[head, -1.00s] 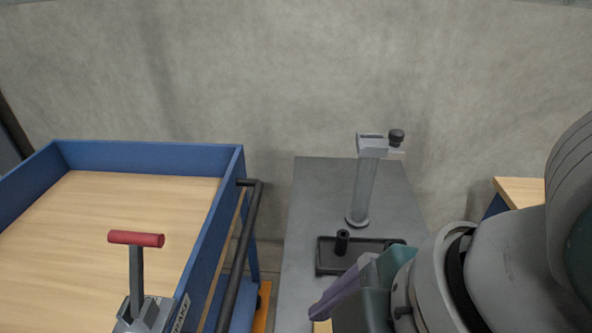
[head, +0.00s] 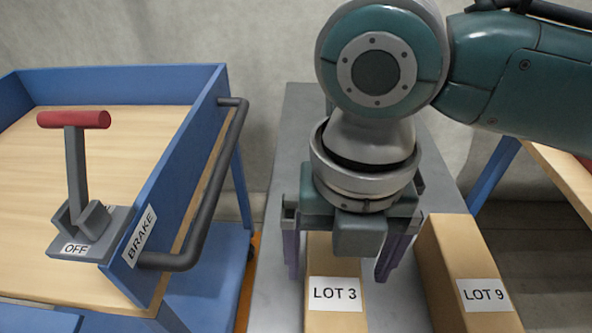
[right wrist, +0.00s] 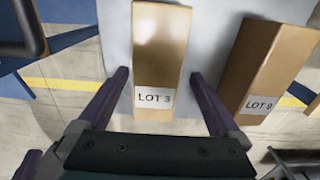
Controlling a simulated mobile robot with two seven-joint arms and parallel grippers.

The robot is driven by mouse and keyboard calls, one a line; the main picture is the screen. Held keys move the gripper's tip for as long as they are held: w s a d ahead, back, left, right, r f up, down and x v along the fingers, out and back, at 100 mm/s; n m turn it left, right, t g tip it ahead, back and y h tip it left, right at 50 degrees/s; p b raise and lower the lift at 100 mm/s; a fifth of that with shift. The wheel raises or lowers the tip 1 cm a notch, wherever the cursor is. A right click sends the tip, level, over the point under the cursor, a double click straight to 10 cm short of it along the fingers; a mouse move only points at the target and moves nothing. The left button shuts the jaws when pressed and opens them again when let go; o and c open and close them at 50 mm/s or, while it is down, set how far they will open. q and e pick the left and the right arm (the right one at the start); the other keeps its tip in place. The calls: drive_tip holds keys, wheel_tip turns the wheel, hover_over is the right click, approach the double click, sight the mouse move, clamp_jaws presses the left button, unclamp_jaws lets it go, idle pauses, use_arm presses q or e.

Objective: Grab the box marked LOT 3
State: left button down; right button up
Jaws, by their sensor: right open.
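The box marked LOT 3 (head: 334,312) is a tan carton with a white label, standing on a grey table (head: 268,225). It also shows in the right wrist view (right wrist: 158,52). My right gripper (head: 338,272) is open above the box, its purple fingers to the left and right of it. In the right wrist view the fingers (right wrist: 160,85) lie on either side of the box with gaps. The head view hides the box's far part behind the gripper and wrist. My left gripper is not in view.
A box marked LOT 9 (head: 457,265) stands just right of the right finger. A blue cart (head: 190,150) with a wooden bed, black handle (head: 215,185) and red-topped brake lever (head: 75,150) is at the left. A wooden surface (head: 560,175) is at the right.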

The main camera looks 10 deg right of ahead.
drive_tip(key=f, duration=0.2)
drive_tip(key=f+b, duration=0.1)
drive_tip(key=f, duration=0.1)
drive_tip(key=shift+w+a+f+b, duration=0.1)
drive_tip(key=shift+w+a+b, duration=0.1)
drive_tip(key=shift+b, duration=0.1)
drive_tip(key=shift+f, duration=0.5)
drive_tip(key=shift+r, duration=0.1)
clamp_jaws()
